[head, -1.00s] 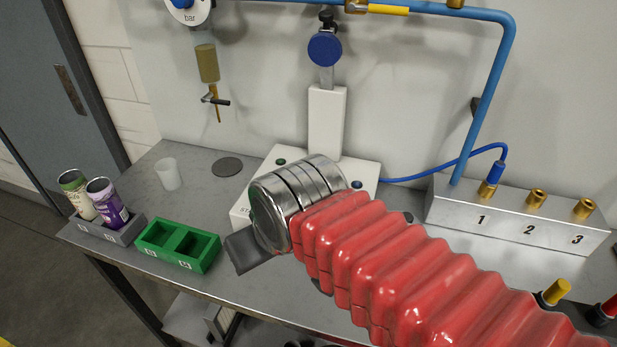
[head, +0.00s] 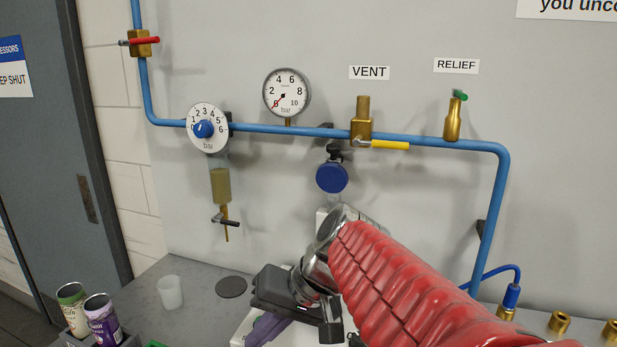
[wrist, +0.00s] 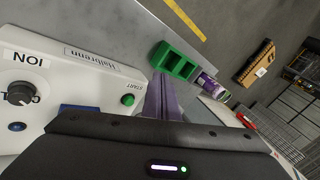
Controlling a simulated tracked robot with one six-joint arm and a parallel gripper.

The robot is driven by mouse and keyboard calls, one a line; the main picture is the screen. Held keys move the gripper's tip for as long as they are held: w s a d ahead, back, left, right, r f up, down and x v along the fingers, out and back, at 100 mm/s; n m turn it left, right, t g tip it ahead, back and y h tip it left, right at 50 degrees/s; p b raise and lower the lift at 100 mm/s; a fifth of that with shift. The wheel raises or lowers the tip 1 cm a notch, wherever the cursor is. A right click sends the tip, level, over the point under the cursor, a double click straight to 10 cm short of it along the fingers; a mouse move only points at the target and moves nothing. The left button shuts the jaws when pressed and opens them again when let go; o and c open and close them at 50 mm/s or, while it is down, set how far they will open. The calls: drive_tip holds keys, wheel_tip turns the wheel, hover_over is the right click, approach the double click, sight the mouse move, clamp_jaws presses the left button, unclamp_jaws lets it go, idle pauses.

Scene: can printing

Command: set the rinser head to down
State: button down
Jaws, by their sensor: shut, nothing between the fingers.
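The blue round head (head: 332,177), which I take to be the rinser head, sits high on the wall side, above its white column (head: 322,217). My arm hides most of the column. The white rinser base (head: 240,338) is partly hidden below; in the wrist view its panel (wrist: 60,68) shows a dark knob (wrist: 20,94) and a green START button (wrist: 128,100). My gripper (head: 262,332) points down and left over the base, below the blue head and apart from it. In the wrist view its fingers (wrist: 160,98) are together and empty.
A blue pipe (head: 270,129) with a gauge (head: 287,92), dial (head: 207,128) and yellow-handled vent valve (head: 383,144) crosses the wall. A clear cup (head: 170,292) and dark disc (head: 231,287) are on the bench. Cans (head: 103,320) stand left; a green holder (wrist: 175,61) shows.

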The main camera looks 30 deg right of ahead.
drive_tip(key=w+d+r+m+t+y, duration=0.2)
drive_tip(key=w+d+r+m, duration=0.1)
drive_tip(key=w+d+r, duration=0.3)
drive_tip(key=m+t, duration=0.4)
drive_tip(key=t, duration=0.7)
approach(335, 184)
drive_tip(key=d+r, duration=0.2)
drive_tip(key=d, duration=0.3)
drive_tip(key=shift+s+h, duration=0.3)
drive_tip(key=shift+a, duration=0.1)
drive_tip(key=shift+x, duration=5.05)
drive_tip(key=shift+f, duration=0.2)
